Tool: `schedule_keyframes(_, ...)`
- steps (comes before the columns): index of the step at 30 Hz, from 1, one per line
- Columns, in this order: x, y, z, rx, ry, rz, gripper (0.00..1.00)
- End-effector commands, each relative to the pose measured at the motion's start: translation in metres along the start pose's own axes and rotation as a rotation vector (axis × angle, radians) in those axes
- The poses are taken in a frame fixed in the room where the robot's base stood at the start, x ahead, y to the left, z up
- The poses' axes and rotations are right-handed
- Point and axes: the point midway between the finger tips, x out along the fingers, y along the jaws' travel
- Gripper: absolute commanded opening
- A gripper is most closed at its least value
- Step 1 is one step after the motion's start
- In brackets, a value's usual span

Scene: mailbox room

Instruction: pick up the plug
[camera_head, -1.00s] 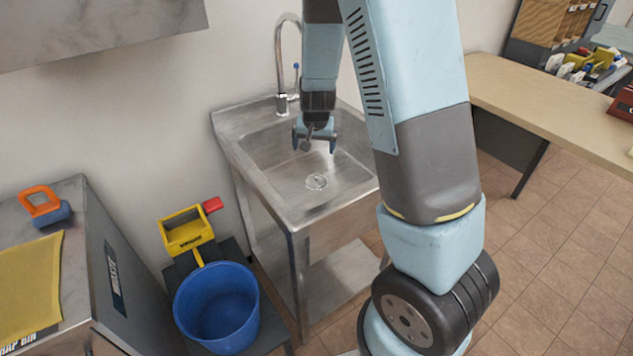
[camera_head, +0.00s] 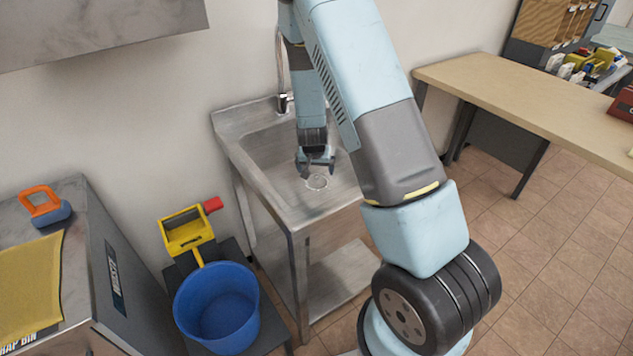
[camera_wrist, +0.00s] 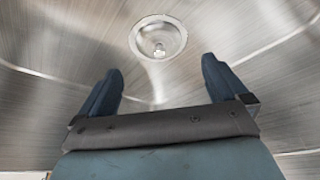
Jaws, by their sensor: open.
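The plug (camera_wrist: 160,50) is a small light knob in the middle of the round drain at the bottom of the metal sink. In the head view, the plug and drain (camera_head: 317,182) show just below and right of my gripper (camera_head: 316,165). In the wrist view, my gripper (camera_wrist: 160,85) has its two dark blue fingers apart, with nothing between them. The drain lies beyond the fingertips, roughly centred between them. My gripper is down inside the sink basin (camera_head: 275,150) and does not appear to touch the plug.
The sink walls surround my gripper. A faucet (camera_head: 284,98) stands at the back of the sink. A blue bucket (camera_head: 218,318) and a yellow wringer (camera_head: 187,234) are at lower left. A wooden table (camera_head: 520,95) stands at right.

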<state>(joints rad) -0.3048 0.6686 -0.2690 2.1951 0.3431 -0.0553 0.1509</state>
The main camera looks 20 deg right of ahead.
Motion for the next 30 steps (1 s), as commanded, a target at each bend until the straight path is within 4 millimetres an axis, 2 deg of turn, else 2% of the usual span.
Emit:
schedule_keyframes(8,0.015,0.001,0.000,0.001,0.000,0.000,0.99)
schedule_keyframes(18,0.054,0.001,-0.001,0.001,-0.001,0.000,0.99)
schedule_keyframes(28,0.059,0.001,-0.001,0.001,0.000,-0.001,0.99)
schedule_keyframes(30,0.059,0.001,-0.001,0.002,0.000,0.000,0.94)
